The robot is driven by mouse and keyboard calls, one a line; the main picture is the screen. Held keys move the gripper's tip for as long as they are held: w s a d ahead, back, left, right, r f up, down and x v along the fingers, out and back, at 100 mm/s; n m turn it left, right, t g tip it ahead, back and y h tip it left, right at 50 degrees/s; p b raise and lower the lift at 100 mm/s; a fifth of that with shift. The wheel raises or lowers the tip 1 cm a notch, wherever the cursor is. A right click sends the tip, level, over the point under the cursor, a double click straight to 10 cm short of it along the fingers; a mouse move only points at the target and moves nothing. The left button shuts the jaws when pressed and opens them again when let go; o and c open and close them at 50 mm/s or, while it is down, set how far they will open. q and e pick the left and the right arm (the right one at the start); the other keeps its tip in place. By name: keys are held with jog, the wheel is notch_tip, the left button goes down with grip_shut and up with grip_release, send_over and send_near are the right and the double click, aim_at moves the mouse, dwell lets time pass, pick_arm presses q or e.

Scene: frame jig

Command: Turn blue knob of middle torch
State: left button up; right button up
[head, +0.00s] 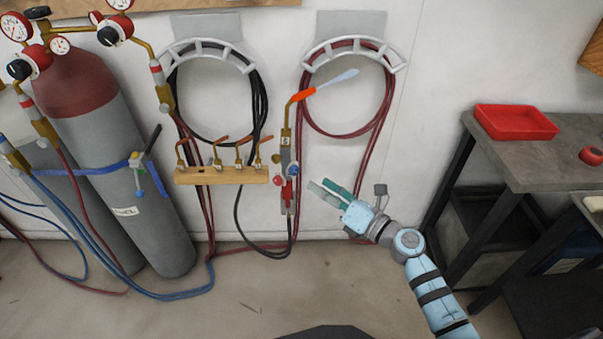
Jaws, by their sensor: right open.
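In the picture a small gap separates the fingertips from the torch. My left gripper is not in view.
A wooden rack (222,176) with several brass nozzles is left of the torch. Coiled hoses hang on wall hooks (352,47). Gas cylinders (115,125) stand at left. A grey table (545,150) with a red tray (516,122) stands at right. Floor in front is mostly clear.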

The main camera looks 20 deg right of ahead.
aim_at(297, 172)
jog(key=x, duration=0.7)
jog(key=shift+w+a+f+b, duration=0.1)
jog(key=shift+w+a+b, duration=0.1)
jog(key=shift+b, duration=0.15)
jog(key=shift+d, duration=0.1)
jog(key=shift+c, duration=0.6)
grip_shut()
